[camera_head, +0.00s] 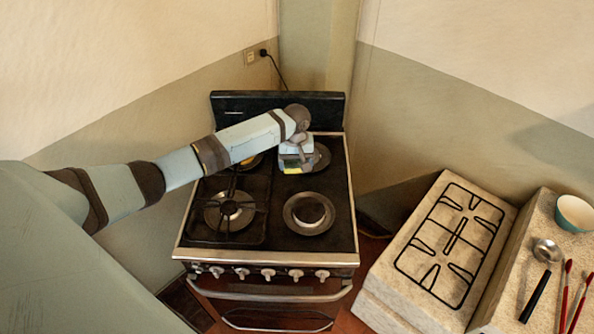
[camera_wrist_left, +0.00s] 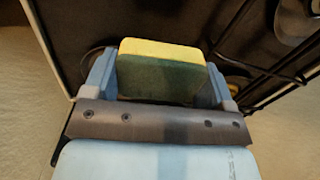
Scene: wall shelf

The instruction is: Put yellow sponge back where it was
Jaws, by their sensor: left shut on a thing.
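The yellow sponge (camera_wrist_left: 160,50) has a dark green scouring side (camera_wrist_left: 158,80) and fills the space between the fingers in the left wrist view. My left gripper (camera_head: 293,163) is shut on it, over the back right part of the stove top. In the head view only a small yellow-green part of the sponge (camera_head: 290,171) shows below the gripper. I cannot tell whether the sponge touches the stove. My right gripper is not in view.
The stove (camera_head: 270,245) has a black grate (camera_head: 229,208) on its left half and a bare front right burner (camera_head: 309,212). A loose grate (camera_head: 450,245) lies on the right counter. A bowl (camera_head: 575,213), ladle (camera_head: 546,252) and red-handled utensils (camera_head: 566,290) are further right.

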